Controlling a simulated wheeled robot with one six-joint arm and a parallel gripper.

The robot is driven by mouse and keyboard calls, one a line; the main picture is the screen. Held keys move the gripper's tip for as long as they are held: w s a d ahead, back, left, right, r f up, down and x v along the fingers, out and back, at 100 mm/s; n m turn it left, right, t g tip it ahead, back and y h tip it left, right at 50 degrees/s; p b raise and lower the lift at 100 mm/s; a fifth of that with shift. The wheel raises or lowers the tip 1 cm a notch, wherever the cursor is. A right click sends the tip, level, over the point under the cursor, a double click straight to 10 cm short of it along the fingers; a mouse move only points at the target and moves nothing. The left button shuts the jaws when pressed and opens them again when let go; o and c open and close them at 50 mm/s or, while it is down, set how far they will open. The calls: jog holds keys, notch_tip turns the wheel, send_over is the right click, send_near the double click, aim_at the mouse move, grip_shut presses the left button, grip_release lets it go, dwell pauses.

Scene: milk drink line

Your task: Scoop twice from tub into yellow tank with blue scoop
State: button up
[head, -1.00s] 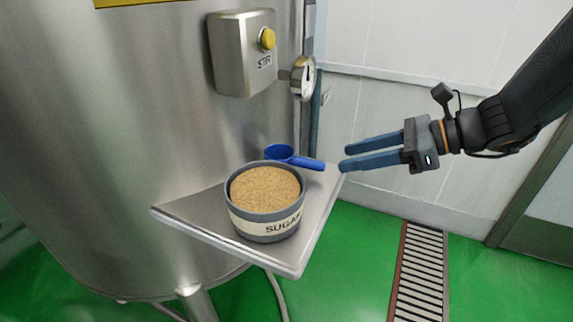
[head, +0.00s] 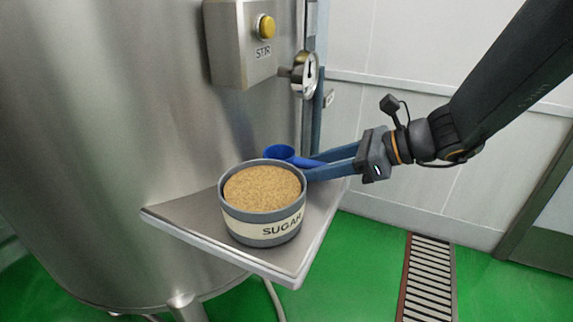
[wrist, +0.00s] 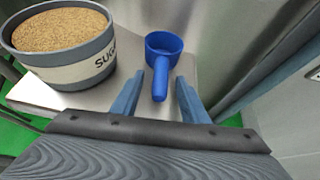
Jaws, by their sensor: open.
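The blue scoop (head: 281,153) lies on the steel shelf (head: 190,222) behind the sugar tub, its handle pointing right. In the wrist view the scoop (wrist: 163,47) has its handle between my open fingers. My gripper (head: 308,170) is open, its blue fingers on either side of the handle; the wrist view shows a gap between each finger and the handle. The grey tub (head: 262,228) labelled SUGAR is full of brown grains and stands upright left of my gripper; it also shows in the wrist view (wrist: 70,72). No tank opening is in view.
A large steel tank (head: 100,130) rises behind the shelf. It carries a STIR box with a yellow button (head: 266,27) and a round gauge (head: 305,75). A white wall stands at the right, and a floor drain (head: 428,275) runs below.

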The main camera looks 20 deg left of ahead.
grip_shut()
jog(key=shift+r+p, duration=2.75)
jog(key=shift+r, duration=0.3)
